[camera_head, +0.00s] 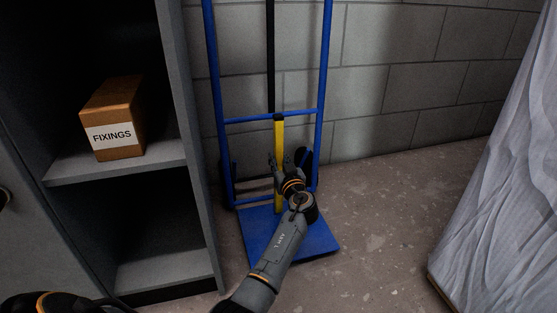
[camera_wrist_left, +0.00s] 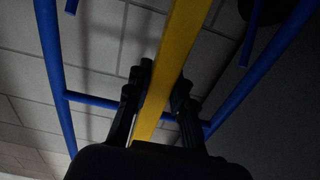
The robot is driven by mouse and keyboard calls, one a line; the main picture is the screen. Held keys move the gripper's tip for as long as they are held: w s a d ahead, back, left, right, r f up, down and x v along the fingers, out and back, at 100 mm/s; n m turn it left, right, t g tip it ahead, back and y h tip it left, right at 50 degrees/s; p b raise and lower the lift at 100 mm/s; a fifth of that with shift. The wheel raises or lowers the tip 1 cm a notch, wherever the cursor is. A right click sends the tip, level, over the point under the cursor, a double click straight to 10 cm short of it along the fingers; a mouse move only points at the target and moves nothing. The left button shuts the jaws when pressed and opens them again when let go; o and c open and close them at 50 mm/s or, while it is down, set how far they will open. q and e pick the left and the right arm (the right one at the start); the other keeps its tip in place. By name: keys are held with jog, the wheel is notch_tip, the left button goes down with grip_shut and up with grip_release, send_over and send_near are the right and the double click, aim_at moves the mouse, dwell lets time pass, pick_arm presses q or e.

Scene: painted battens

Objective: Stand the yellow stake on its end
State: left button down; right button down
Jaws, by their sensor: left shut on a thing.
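The yellow stake (camera_head: 279,140) stands close to upright in front of the blue hand truck (camera_head: 213,75), with a dark cap at its top. Its lower part shows against the truck's blue toe plate (camera_head: 318,243); whether its end touches the plate I cannot tell. My left gripper (camera_head: 279,162) is shut on the stake around its middle. In the left wrist view the stake (camera_wrist_left: 178,50) runs between the two dark fingers (camera_wrist_left: 158,100) of my left gripper. My right gripper is not in view.
A grey shelf unit (camera_head: 192,125) stands close on the left, with a cardboard box marked FIXINGS (camera_head: 121,112) on its shelf. A block wall (camera_head: 400,75) is behind the truck. A pale draped sheet (camera_head: 500,170) hangs at the right. The floor (camera_head: 385,215) between is clear.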

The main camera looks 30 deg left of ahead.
pick_arm(q)
jog(key=shift+f, duration=0.3)
dwell(1.2)
jog(key=c, duration=1.1)
grip_release()
jog(key=o, duration=0.4)
jog(key=shift+f, duration=0.15)
jog(key=shift+d, duration=0.1)
